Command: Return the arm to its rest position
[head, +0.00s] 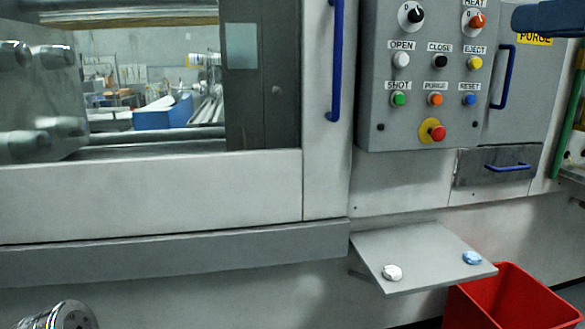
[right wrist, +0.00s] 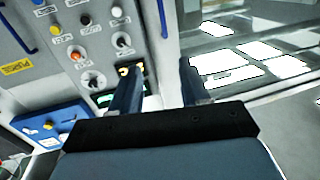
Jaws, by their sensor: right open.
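My right gripper (right wrist: 158,88) is open in the right wrist view, with its two dark fingers apart and nothing between them. Behind the fingers is the machine's control panel (right wrist: 45,55), seen tilted, with a small lit display partly hidden by the left finger. In the head view a dark blue piece of my right arm shows at the top right corner, over the purge cover; its fingertips cannot be made out there. My left gripper's jaws do not show in either view.
The grey control panel (head: 418,128) carries knobs and coloured buttons. A blue door handle (head: 335,62) stands left of it. Below, a sloping grey shelf (head: 425,246) holds a white piece (head: 392,272) and a blue piece (head: 472,258). A red bin (head: 512,300) stands underneath at right.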

